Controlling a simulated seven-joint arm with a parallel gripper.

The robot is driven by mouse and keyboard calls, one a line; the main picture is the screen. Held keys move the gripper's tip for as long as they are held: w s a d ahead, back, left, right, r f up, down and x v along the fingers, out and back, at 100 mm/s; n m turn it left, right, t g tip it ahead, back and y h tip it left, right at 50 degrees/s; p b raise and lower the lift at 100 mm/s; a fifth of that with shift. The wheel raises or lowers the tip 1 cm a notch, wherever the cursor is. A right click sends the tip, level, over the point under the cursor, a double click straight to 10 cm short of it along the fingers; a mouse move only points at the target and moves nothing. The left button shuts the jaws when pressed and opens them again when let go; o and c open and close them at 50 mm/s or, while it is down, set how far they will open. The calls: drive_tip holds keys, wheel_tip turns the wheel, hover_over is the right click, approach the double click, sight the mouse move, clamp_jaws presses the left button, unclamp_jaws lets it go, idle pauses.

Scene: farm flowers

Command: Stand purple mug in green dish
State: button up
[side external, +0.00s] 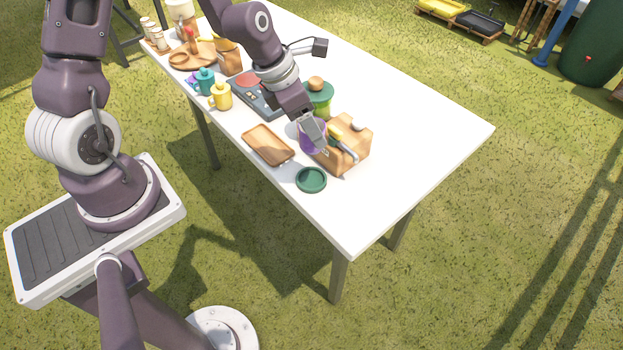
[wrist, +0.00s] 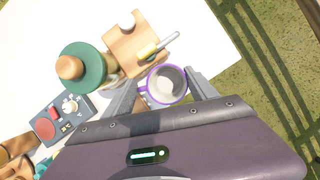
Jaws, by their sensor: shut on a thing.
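The purple mug (side external: 309,146) is between the fingers of my gripper (side external: 313,128), which is shut on it. In the wrist view the mug (wrist: 168,99) shows its purple rim and pale inside, with the handle toward the left finger of my gripper (wrist: 162,84). The mug looks roughly upright; I cannot tell how far it is above the table. The round green dish (side external: 311,181) lies on the table near its front edge, apart from the mug and nearer the side camera. Its inside looks empty. I cannot see the dish in the wrist view.
A wooden block with tools (side external: 353,155) stands right beside the mug. A wooden tray (side external: 268,146) lies left of the dish. A green-lidded jar (side external: 321,98), a grey device (side external: 250,95) and a yellow mug (side external: 221,96) stand farther back. The table's right end (side external: 430,140) is clear.

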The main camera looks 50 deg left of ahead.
wheel_tip(320, 180, down, 11)
drive_tip(key=shift+r, duration=0.1)
drive_tip(key=shift+f, duration=0.2)
drive_tip(key=o, duration=1.6)
drive_tip(key=shift+o, duration=0.2)
drive_tip(key=shift+r, duration=0.1)
drive_tip(key=s+a+r+m+y, duration=0.1)
drive_tip(key=s+r+m, duration=0.4)
drive_tip(key=r+m, duration=0.5)
drive_tip(key=s+a+r+m+y, duration=0.15)
drive_tip(key=s+r+m, duration=0.4)
drive_tip(key=r, duration=0.75)
drive_tip(key=s+d+r+m, duration=0.1)
drive_tip(key=s+r+m, duration=0.3)
drive_tip(key=m, duration=0.4)
drive_tip(key=s+d+r+m+t, duration=0.1)
drive_tip(key=s+d+r+m, duration=0.1)
drive_tip(key=s+r+m, duration=0.2)
drive_tip(key=s+m, duration=0.2)
drive_tip(key=m, duration=0.2)
drive_tip(key=shift+s+r+h, duration=0.15)
drive_tip(key=shift+s+h, duration=0.1)
drive_tip(key=shift+h, duration=0.1)
